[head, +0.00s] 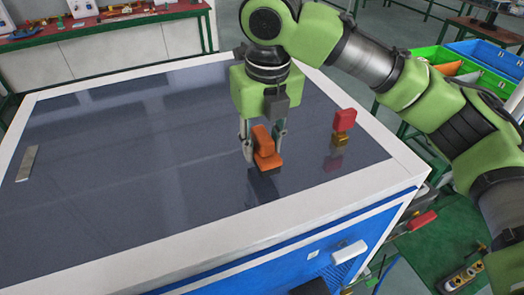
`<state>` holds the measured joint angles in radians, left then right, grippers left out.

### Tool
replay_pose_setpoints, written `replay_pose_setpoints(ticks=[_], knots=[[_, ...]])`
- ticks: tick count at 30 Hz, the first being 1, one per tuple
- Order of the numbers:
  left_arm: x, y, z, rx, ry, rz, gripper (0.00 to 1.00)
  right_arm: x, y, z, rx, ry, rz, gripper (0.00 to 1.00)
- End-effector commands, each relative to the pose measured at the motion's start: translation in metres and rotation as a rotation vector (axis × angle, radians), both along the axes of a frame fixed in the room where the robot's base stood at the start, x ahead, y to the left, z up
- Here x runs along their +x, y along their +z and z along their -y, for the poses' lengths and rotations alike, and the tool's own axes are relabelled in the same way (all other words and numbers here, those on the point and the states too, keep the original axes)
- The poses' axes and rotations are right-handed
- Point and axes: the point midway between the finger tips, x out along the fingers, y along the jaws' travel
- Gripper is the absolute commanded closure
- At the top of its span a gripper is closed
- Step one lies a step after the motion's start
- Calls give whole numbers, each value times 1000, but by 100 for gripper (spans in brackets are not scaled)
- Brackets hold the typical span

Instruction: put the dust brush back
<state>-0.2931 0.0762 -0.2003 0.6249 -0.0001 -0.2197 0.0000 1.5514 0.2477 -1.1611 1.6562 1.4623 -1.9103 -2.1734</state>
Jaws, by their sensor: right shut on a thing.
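An orange dust brush (265,142) is on or just above the dark glossy top of the table (130,130), near its front edge. Whether it touches the surface is hard to tell. My right gripper (265,138) points down from above, shut on the brush, with a finger at each side. A dark reflection or shadow lies below the brush. My left gripper is not in view.
A red block-like thing on a brownish-gold base (341,127) stands to the right of my right gripper. A flat metal strip (27,163) lies at the far left. The tabletop between is clear. Green and blue bins (485,55) stand at the back right.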

Motion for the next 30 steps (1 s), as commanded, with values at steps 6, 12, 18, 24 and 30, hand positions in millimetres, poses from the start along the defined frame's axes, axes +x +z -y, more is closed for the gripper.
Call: replay_pose_setpoints(ticks=[6,12,18,24,30], knots=[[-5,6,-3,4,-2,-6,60,-1,-28,0,1,0,-1,90],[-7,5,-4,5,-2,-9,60,0,-29,0,1,-1,1,90],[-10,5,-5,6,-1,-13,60,0,-31,0,0,-1,0,54],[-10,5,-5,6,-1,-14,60,0,-31,0,0,-1,0,54],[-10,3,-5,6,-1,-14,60,0,-28,0,1,-1,0,54]])
